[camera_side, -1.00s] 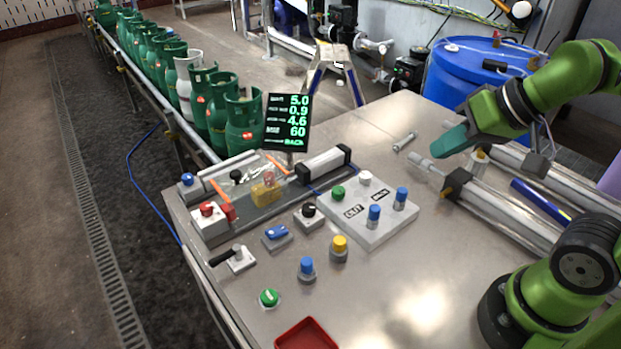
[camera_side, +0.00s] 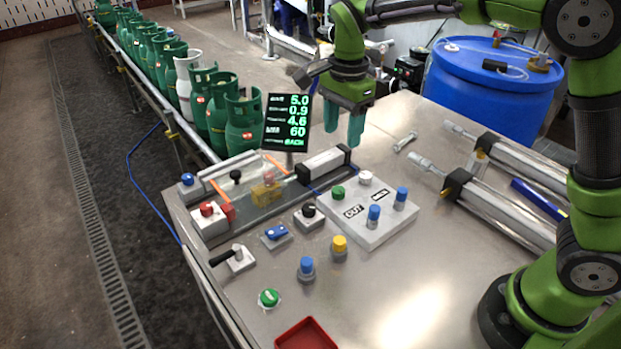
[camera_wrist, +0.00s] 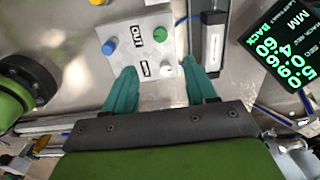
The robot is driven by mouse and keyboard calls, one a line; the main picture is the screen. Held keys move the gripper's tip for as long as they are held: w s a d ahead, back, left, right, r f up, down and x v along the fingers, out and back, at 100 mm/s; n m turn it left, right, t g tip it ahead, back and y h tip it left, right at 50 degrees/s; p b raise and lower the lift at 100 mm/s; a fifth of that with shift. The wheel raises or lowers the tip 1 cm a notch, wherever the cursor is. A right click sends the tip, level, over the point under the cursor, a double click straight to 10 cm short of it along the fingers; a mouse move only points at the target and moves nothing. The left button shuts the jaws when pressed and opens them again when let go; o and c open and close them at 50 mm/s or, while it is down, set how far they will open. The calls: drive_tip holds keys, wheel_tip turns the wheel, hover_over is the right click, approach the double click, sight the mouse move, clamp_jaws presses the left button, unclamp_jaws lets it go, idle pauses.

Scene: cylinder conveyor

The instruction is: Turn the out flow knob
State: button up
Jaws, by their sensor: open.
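A light panel (camera_side: 362,232) on the steel table carries two labels, one reading OUT (camera_side: 353,211). The OUT label lies between a green knob (camera_side: 338,193) and a blue knob (camera_side: 374,214). A white knob (camera_side: 365,178) and a second blue knob (camera_side: 401,197) flank the other label. In the wrist view the green knob (camera_wrist: 160,34), one blue knob (camera_wrist: 108,48) and the white knob (camera_wrist: 167,67) show; the second blue knob is not visible there. My gripper (camera_side: 343,138) is open and empty, pointing down above the table's back part. Its fingers (camera_wrist: 162,73) straddle the panel's edge in the wrist view.
A display screen (camera_side: 288,122) stands left of my gripper, with a cylinder actuator (camera_side: 324,168) below. A yellow button (camera_side: 339,248), a black knob (camera_side: 309,212) and a red tray (camera_side: 306,335) are nearer. Long metal cylinders (camera_side: 505,210) lie to the right. The table's front right is clear.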

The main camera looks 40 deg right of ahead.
sight(337, 190)
drive_tip(key=f+m, duration=0.1)
drive_tip(key=f, duration=0.4)
drive_tip(key=f+m, duration=0.1)
drive_tip(key=f, duration=0.4)
drive_tip(key=f+m, duration=0.2)
drive_tip(key=f, duration=0.3)
drive_tip(key=shift+w+f, duration=0.15)
drive_tip(key=shift+w, duration=0.05)
clamp_jaws()
